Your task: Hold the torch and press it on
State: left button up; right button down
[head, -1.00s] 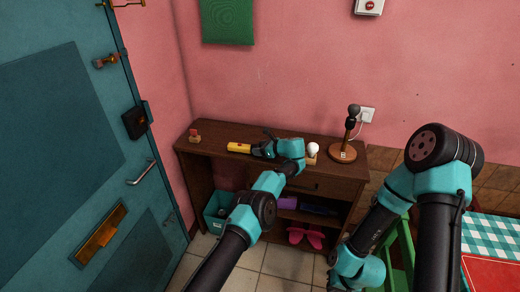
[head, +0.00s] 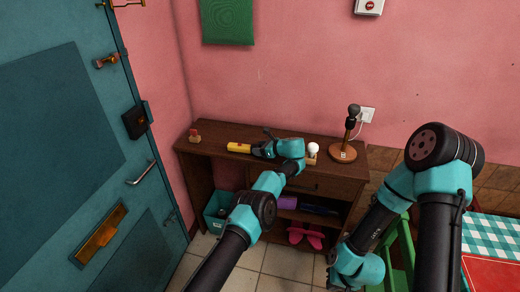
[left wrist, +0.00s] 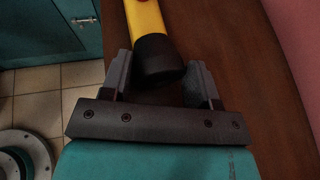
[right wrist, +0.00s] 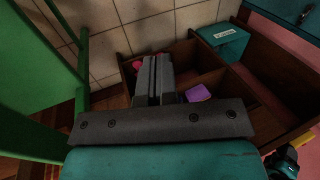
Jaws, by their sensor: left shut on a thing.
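The torch (head: 239,147) has a yellow body and a black end. It lies along the top of the wooden cabinet at the left; I cannot tell whether it touches the wood. My left gripper (head: 258,149) is at its right end. In the left wrist view the torch (left wrist: 146,18) has its black end between the fingers of my left gripper (left wrist: 160,64), which is shut on it. The torch's switch is not visible. My right gripper (right wrist: 153,72) is shut and empty, low in front of the cabinet's open shelves.
On the cabinet top (head: 335,169) stand a microphone on a wooden stand (head: 347,140), a white bulb (head: 313,149) and a small red-topped item (head: 194,136). A teal bin (head: 217,212) and pink item (head: 305,237) are below. A green chair (right wrist: 45,75) is beside my right gripper.

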jog(key=w+a+r+n+t, duration=0.1)
jog(key=w+a+r+t, duration=0.15)
jog(key=w+r, duration=0.6)
jog(key=w+a+r+n+t, duration=0.1)
jog(key=w+r+n+t, duration=0.2)
jog(key=w, duration=1.1)
jog(key=w+a+r+t+y, duration=0.1)
jog(key=w+a+r+t, duration=0.15)
jog(key=w+r, duration=0.55)
jog(key=w+a+r+n+t+y, duration=0.1)
jog(key=w+a+r, duration=0.3)
jog(key=r, duration=0.7)
jog(key=w+a+r+t, duration=0.1)
jog(key=w+a+r, duration=0.1)
jog(key=w+r, duration=0.65)
jog(key=w+a+f+m+g, duration=0.1)
jog(key=w+a+f+m, duration=0.1)
jog(key=a, duration=0.6)
jog(key=w+a+f+m+h, duration=0.1)
jog(key=w+a+f+m, duration=0.2)
jog(key=a, duration=0.5)
jog(key=w+a+f+m+g+h, duration=0.1)
jog(key=w+a+f+m, duration=0.1)
jog(key=w+a+f, duration=0.2)
jog(key=w+a, duration=0.2)
jog(key=a, duration=0.1)
jog(key=shift+a+f+g, duration=0.3)
jog(key=shift+a, duration=0.1)
jog(key=shift+f, duration=0.15)
